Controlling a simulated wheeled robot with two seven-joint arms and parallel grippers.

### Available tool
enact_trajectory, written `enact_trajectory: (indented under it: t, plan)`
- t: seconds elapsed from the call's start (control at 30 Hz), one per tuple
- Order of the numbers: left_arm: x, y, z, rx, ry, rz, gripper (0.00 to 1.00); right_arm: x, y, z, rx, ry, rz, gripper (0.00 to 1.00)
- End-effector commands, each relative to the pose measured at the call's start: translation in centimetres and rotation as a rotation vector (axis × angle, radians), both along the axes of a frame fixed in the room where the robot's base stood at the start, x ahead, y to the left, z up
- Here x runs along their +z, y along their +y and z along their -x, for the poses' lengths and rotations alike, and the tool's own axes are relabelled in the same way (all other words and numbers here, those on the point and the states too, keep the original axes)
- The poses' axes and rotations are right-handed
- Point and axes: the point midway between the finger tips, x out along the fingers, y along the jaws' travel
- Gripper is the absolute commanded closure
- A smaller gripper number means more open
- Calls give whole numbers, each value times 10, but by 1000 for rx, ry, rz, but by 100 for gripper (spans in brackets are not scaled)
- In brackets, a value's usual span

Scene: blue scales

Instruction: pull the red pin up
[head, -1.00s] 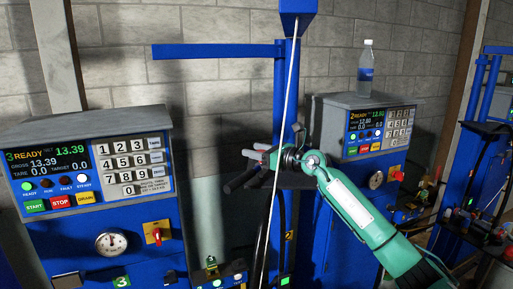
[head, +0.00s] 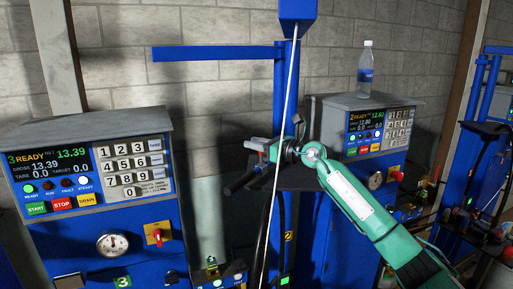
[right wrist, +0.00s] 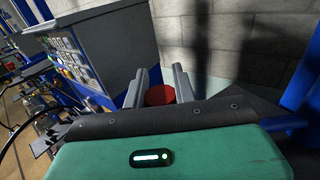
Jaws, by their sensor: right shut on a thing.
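The red pin (right wrist: 160,95) shows in the right wrist view as a round red piece between the two grey fingers of my right gripper (right wrist: 157,88). The gripper is shut on it. My left gripper is not in view.
A blue scale console (head: 92,160) stands at left, and another console (head: 377,128) with a water bottle (head: 365,70) on top stands right of the post. A block wall is behind.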

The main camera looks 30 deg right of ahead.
Motion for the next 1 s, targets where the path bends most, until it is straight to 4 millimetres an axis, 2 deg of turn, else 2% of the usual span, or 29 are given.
enact_trajectory:
  t: [0.17,0.2,0.3,0.67,0.77,1.0]
  plan:
    - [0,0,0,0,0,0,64,6,-2,1,-3,-12,-5,100]
    - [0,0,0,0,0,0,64,7,-2,1,-3,-13,-6,67]
    - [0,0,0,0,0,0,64,6,-2,1,-3,-12,-5,51]
    - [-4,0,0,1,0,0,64,2,-4,4,-3,-9,-3,51]
    - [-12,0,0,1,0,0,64,0,-10,14,-4,-10,0,51]
    - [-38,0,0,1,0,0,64,-3,-35,54,-4,-9,1,51]
